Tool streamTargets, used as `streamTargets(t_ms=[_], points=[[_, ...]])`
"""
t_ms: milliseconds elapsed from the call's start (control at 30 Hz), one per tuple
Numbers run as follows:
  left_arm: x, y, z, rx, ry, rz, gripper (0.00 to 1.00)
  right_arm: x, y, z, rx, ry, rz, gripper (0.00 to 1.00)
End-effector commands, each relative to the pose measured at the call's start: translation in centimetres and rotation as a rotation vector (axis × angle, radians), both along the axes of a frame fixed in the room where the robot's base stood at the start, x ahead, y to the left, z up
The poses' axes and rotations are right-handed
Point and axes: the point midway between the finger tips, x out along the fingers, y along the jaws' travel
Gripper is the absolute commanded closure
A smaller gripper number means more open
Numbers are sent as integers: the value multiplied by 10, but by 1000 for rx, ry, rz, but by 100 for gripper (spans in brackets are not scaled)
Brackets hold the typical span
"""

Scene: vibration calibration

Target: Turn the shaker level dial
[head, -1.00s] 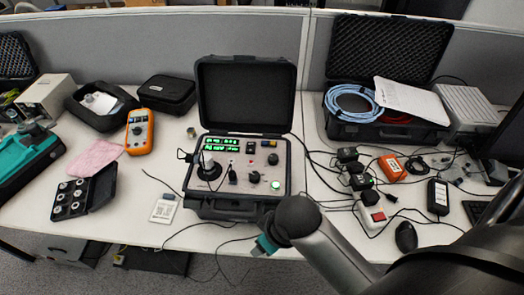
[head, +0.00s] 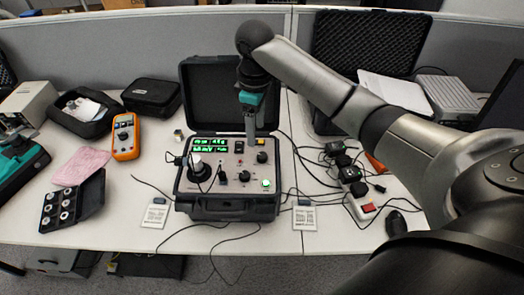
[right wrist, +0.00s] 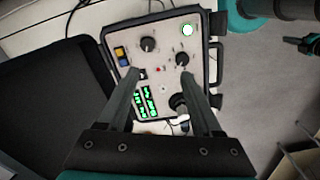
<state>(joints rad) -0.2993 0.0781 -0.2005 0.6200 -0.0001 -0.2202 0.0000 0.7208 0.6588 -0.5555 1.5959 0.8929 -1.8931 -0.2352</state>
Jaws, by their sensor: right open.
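An open black case holds a grey control panel (head: 225,160) with green displays, a lit green button and black knobs. One black knob (head: 262,157) is at the panel's right; it also shows in the right wrist view (right wrist: 148,44). Another knob (head: 245,176) is nearer the front and also shows in that view (right wrist: 182,59). The labels are too small to tell which is the shaker level dial. My right gripper (head: 250,138) points down over the panel's back right part. In the right wrist view its open fingers (right wrist: 160,75) are apart, with nothing between them.
The case's raised lid (head: 205,95) stands behind the panel, close to my right gripper. A large black cylinder (head: 198,171) rises at the panel's left. Cables and two cards (head: 156,214) lie around the case. An orange meter (head: 125,137) is to the left.

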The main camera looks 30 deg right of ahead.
Motion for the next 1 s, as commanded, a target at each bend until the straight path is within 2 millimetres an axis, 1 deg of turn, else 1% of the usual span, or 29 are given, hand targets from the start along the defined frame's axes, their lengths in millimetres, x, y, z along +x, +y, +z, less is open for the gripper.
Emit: streamTargets(t_ms=[33,100,200,267,367,467,800,1000], points=[[0,0,0,0,0,0,100,6,-10,12,-5,3,-10,33],[0,0,0,0,0,0,100,9,-18,23,-5,10,-18,33],[0,0,0,0,0,0,100,11,-24,31,-3,18,-22,33],[0,0,0,0,0,0,100,12,-26,32,-2,20,-24,33],[0,0,-1,0,0,0,100,12,-26,25,-1,22,-25,33],[0,0,-3,0,0,0,100,11,-26,10,-1,24,-24,33],[0,1,-14,1,1,0,100,11,-26,-64,-3,24,-26,33],[-1,1,-20,2,1,0,100,11,-26,-99,-2,22,-24,33]])
